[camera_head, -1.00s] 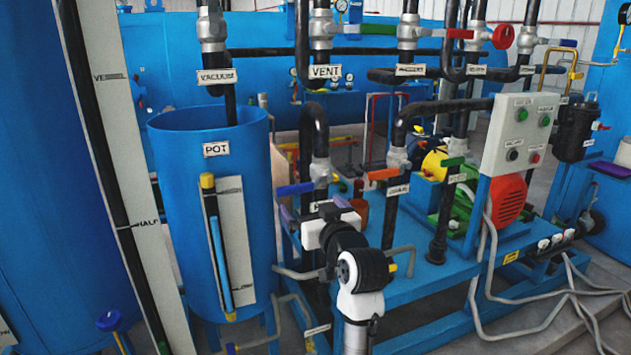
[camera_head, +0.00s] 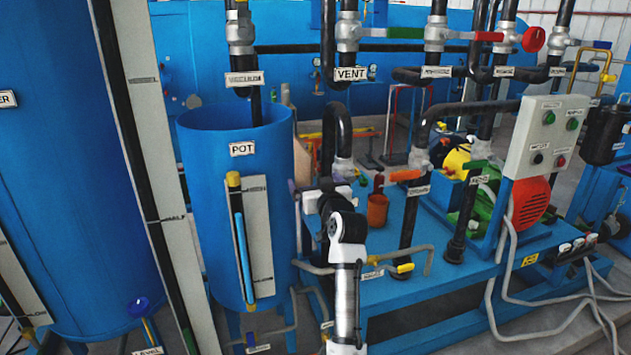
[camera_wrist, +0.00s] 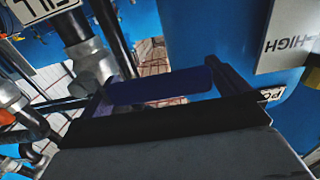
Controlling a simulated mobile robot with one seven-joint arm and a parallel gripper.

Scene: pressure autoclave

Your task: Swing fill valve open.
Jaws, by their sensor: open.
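The fill valve's grey metal body (camera_wrist: 92,65) shows at upper left in the wrist view, beside an upside-down FILL label (camera_wrist: 45,8). Its dark blue handle (camera_wrist: 160,86) stretches across the middle. My gripper (camera_wrist: 165,92) is open, with one finger at each end of the visible handle, so the handle lies across the gap. I cannot tell whether the fingers touch it. In the head view my gripper (camera_head: 325,200) is in front of the valve (camera_head: 343,168), right of the POT tank, and hides most of the handle.
The blue POT tank (camera_head: 215,150) stands close on the left of my gripper. Black vertical pipes and an orange-handled valve (camera_head: 405,176) are on the right. A grey control box (camera_head: 545,138) and red motor (camera_head: 532,200) stand farther right. Grey hoses lie on the floor.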

